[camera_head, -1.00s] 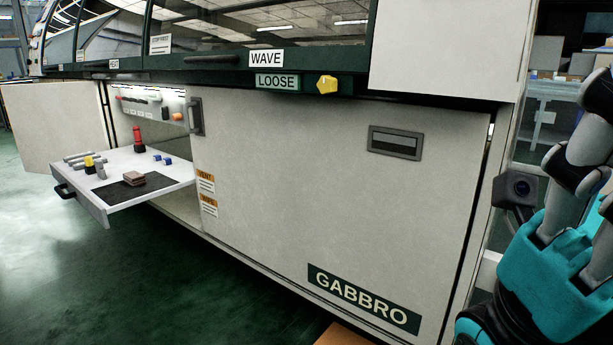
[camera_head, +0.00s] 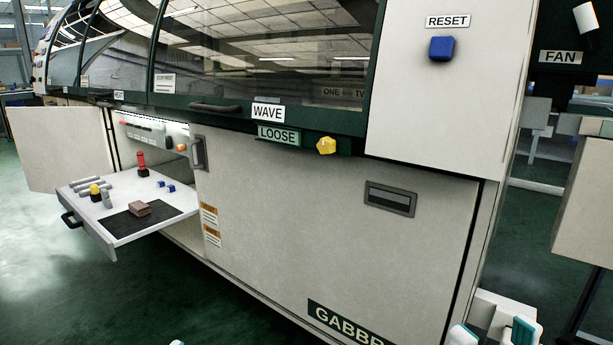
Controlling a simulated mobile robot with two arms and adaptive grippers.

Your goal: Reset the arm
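A blue button (camera_head: 441,48) sits on the pale upper panel of the machine under a RESET label (camera_head: 447,21). My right gripper (camera_head: 493,334) shows at the bottom right edge, cut off by the frame. Its two white and teal fingers are apart, with nothing visible between them. It is far below the blue button and not touching it. Only a tiny pale tip, which seems to be my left gripper (camera_head: 177,343), shows at the bottom edge; the rest is out of frame.
A yellow knob (camera_head: 326,146) stands out beside the LOOSE label (camera_head: 278,134). An open drawer (camera_head: 88,223) with small parts juts out at left, next to an open door (camera_head: 62,148). A panel with a FAN label (camera_head: 560,57) stands at right. The floor in front is clear.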

